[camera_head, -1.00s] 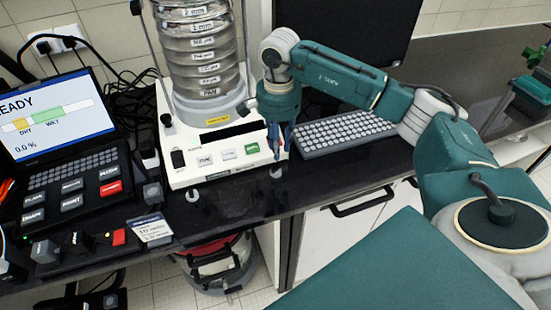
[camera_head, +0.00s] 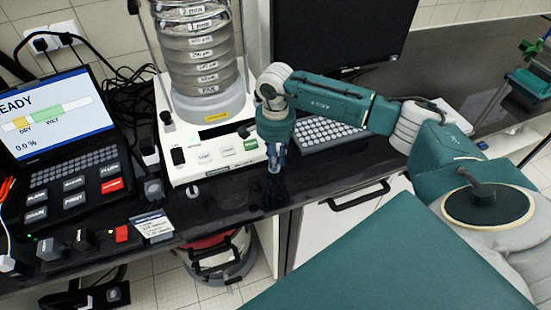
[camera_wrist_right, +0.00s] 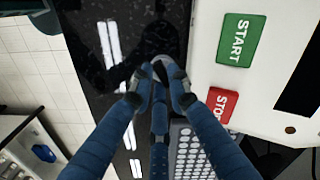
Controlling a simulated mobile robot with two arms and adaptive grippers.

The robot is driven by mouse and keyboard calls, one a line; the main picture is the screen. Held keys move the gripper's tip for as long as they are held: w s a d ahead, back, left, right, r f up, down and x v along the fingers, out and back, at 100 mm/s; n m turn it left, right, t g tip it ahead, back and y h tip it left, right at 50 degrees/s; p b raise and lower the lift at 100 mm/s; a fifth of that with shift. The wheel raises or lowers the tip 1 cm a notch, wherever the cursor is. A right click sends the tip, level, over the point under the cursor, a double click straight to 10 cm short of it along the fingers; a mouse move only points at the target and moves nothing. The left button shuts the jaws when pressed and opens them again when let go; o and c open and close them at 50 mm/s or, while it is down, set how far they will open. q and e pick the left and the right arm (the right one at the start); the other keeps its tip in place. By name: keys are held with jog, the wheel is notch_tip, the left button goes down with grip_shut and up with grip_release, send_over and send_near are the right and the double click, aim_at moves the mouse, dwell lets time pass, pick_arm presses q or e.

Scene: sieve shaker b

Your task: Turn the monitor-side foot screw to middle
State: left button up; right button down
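The white sieve shaker (camera_head: 215,176) stands on the black bench with its sieve stack (camera_head: 203,60) on top. My right gripper (camera_head: 275,166) points down at the shaker's front right corner, on the side of the black monitor (camera_head: 335,25). In the right wrist view its blue fingers (camera_wrist_right: 160,88) come close together around a small pale grey piece, seemingly the monitor-side foot screw (camera_wrist_right: 159,68), mostly hidden by the fingertips. Whether they grip it cannot be told. The other front foot screw (camera_head: 192,190) shows at the shaker's left. My left gripper is out of view.
A grey keyboard (camera_head: 325,133) lies close to the right of my gripper. Green START (camera_wrist_right: 240,40) and red STOP (camera_wrist_right: 221,104) buttons are near the fingers. A control panel with a lit screen (camera_head: 50,115) stands left. The bench front right of the gripper is clear.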

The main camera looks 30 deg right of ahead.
jog(key=shift+f+n+b, duration=0.1)
jog(key=shift+n+b, duration=0.4)
jog(key=shift+b, duration=0.3)
jog(key=n+b, duration=0.5)
jog(key=b, duration=0.2)
jog(key=shift+w+d+n, duration=0.15)
jog(key=shift+n, duration=0.25)
jog(key=n+b, duration=0.2)
jog(key=n, duration=0.1)
jog(key=shift+b, duration=0.35)
jog(key=shift+w+r+n+b, duration=0.1)
jog(key=shift+r+n+b, duration=0.1)
jog(key=shift+n+b, duration=0.7)
jog(key=shift+n, duration=0.3)
jog(key=shift+r, duration=0.1)
jog(key=c, duration=1.9)
grip_release()
jog(key=shift+c, duration=0.2)
